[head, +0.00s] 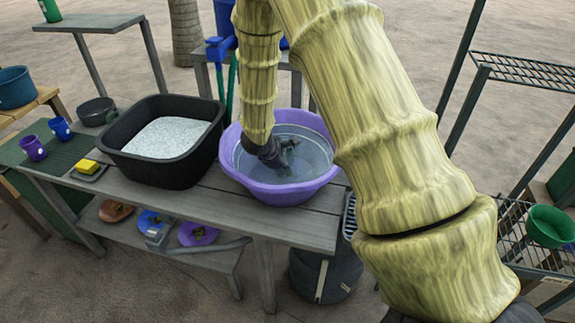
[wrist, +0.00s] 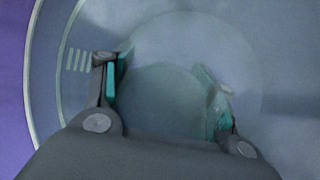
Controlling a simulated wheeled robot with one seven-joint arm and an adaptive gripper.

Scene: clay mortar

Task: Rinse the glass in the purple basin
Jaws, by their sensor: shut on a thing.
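The purple basin (head: 281,193) stands on the grey wooden bench and holds clear water. Its purple side also shows at the left of the wrist view (wrist: 12,70). My gripper (head: 284,152) reaches down into the basin from above. In the wrist view, the fingers of my gripper (wrist: 167,82) are spread around a faint, see-through round shape, the glass (wrist: 165,105), and hold it between teal pads. The glass is hard to make out in the head view. Water blurs the right finger, and I cannot tell how deep the glass sits.
A black tub (head: 119,152) of white grains stands left of the basin. Farther left are a yellow sponge (head: 88,167), purple cup (head: 33,148) and blue cup (head: 61,128). A wire rack (head: 530,72) with a green bowl (head: 551,226) stands at the right.

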